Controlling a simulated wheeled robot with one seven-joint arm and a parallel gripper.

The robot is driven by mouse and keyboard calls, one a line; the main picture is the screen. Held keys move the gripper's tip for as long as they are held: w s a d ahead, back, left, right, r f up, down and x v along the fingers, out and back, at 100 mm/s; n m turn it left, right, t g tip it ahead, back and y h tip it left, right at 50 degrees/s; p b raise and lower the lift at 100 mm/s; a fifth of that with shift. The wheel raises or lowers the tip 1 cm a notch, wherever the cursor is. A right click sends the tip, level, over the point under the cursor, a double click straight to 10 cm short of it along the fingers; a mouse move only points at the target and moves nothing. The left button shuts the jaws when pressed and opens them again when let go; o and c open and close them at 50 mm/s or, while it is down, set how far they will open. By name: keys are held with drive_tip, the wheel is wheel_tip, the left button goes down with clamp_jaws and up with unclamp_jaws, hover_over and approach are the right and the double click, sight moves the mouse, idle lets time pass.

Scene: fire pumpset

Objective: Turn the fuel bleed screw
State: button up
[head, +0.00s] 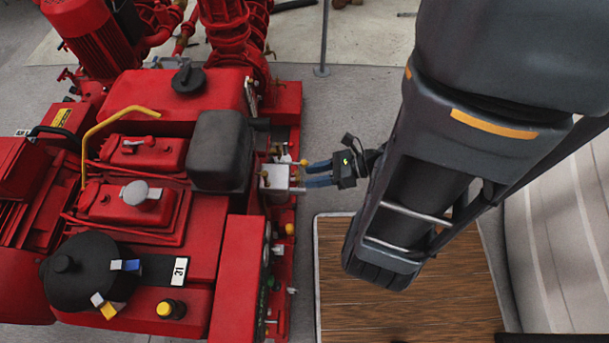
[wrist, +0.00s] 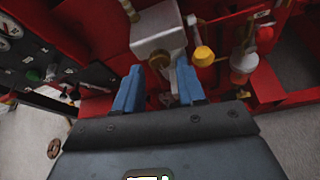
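A pale metal block (head: 275,177) with small brass fittings is on the right side of the red pumpset. The block also shows in the wrist view (wrist: 157,28), with a brass screw-like fitting (wrist: 164,60) on its near face. This looks like the fuel bleed screw, though no label is readable. My gripper (head: 306,174) is at the block's right side, pointing left. In the wrist view my gripper (wrist: 160,78) has its two blue fingers apart, one on each side of the fitting. Contact with the fitting cannot be made out.
A yellow-capped fitting (wrist: 203,54) sits just right of the block in the wrist view, with a white-and-orange bowl (wrist: 243,66) farther right. A black box (head: 220,150) stands left of the block. A wooden platform (head: 400,300) lies below my arm.

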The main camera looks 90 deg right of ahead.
sight(298, 179)
drive_tip(key=shift+x, duration=1.7)
clamp_jaws()
